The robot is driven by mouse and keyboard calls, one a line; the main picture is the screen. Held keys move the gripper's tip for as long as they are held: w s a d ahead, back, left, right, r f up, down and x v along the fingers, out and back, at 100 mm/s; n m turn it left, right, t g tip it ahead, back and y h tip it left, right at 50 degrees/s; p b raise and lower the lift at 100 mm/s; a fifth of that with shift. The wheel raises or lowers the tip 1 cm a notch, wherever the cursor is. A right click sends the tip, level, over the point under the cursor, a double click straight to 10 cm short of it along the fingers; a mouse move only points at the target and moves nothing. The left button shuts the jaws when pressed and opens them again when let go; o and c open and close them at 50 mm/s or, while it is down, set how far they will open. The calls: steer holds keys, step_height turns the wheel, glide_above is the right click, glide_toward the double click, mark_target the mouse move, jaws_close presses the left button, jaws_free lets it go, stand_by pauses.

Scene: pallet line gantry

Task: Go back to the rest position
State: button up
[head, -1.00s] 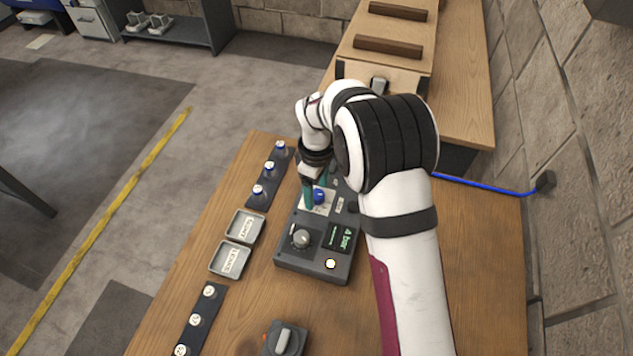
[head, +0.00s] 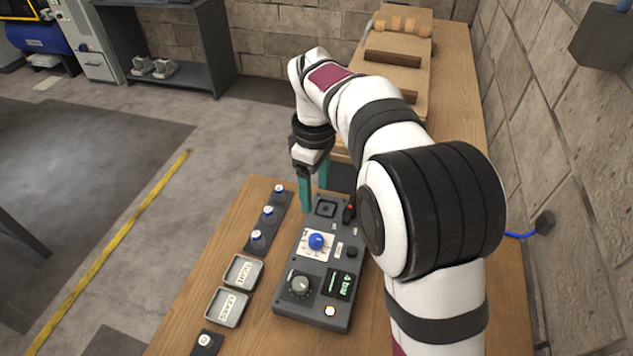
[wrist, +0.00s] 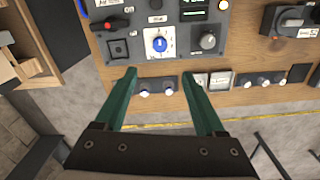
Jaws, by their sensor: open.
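My gripper (head: 314,192) has teal fingers, spread apart with nothing between them. In the head view it hangs above the far end of the grey control box (head: 283,300), apart from it. In the wrist view my gripper (wrist: 160,85) shows both fingers below the box (wrist: 187,48). The box carries a blue knob (head: 316,241) on a white plate, which also shows in the wrist view (wrist: 159,44). It also has a grey dial (head: 299,285), a green display reading 4 bar (head: 339,285) and a lit white button (head: 329,311).
Left of the box are two labelled trays (head: 227,307) and a dark strip with several blue-and-white pieces (head: 268,211). A wooden rack (head: 393,75) stands at the back of the table. A stone wall (head: 560,130) bounds the right side.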

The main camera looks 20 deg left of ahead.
steer(key=s+d+r+m+y, duration=0.1)
steer(key=s+d+r+m, duration=0.1)
steer(key=s+d+m, duration=0.6)
steer(key=s+d+r+m, duration=0.3)
steer(key=s+d+m, duration=0.4)
steer(key=s+d, duration=0.2)
steer(key=s+d+f+m, duration=0.3)
steer(key=s+m, duration=0.3)
steer(key=s, duration=0.3)
steer(key=shift+s+f+m+y, duration=0.3)
steer(key=shift+s+f+y, duration=0.1)
steer(key=shift+f, duration=0.25)
steer(key=shift+w, duration=0.1)
